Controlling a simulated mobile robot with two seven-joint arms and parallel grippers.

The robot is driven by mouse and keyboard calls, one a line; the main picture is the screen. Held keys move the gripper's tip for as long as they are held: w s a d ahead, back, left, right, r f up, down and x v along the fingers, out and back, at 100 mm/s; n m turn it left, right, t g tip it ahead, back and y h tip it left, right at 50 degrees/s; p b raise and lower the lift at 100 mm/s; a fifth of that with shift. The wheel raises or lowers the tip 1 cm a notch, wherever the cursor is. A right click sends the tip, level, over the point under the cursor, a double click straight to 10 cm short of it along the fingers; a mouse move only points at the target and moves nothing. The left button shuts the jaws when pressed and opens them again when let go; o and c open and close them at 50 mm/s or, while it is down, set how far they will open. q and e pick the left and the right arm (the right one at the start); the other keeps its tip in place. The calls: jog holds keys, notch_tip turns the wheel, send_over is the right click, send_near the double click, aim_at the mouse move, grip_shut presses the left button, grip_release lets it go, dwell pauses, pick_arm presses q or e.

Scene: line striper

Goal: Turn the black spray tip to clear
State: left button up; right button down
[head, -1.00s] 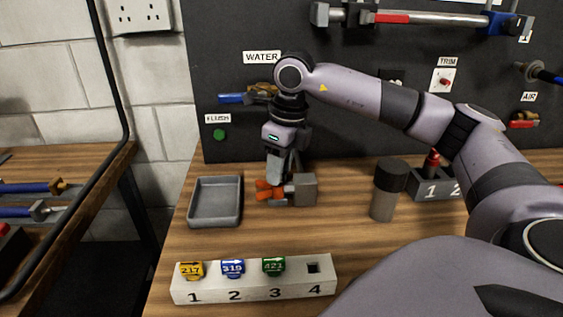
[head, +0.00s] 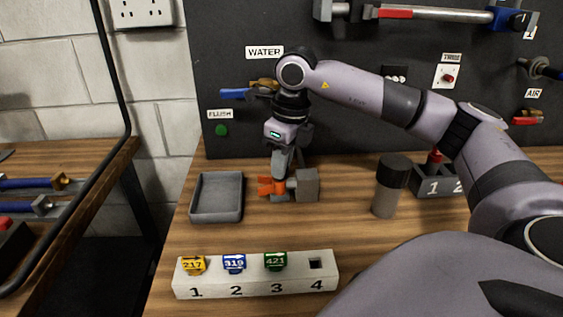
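My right gripper (head: 280,182) points down over the bench at an orange part (head: 268,186) on the left side of a small grey block (head: 306,185). Its fingers are at the orange part and cover some of it. Whether they are open or shut on something is too small to tell. I cannot make out a black spray tip; it may be hidden by the fingers. My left gripper is not in view.
A white rack (head: 258,284) holds yellow, blue and green tips in slots 1 to 3; slot 4 is empty. An empty grey tray (head: 217,217) lies left of the gripper. A dark-capped cylinder (head: 387,200) stands to the right. A black panel (head: 225,60) rises behind.

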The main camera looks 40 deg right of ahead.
jog(key=n, duration=0.6)
jog(key=shift+f+y+p, duration=0.1)
jog(key=shift+y+p, duration=0.2)
jog(key=shift+y, duration=0.1)
jog(key=c, duration=0.6)
grip_release()
jog(key=shift+o, duration=0.2)
jog(key=shift+s+d+r+p, duration=0.1)
jog(key=shift+d+r+p, duration=0.05)
jog(key=shift+r+p, duration=0.95)
jog(key=shift+s+d+r+p, duration=0.15)
jog(key=shift+r+p, duration=0.6)
jog(key=shift+r, duration=0.55)
jog(key=shift+s+d+r+p, duration=0.1)
jog(key=shift+r+p, duration=0.85)
jog(key=shift+r, duration=0.25)
jog(key=shift+f, duration=0.1)
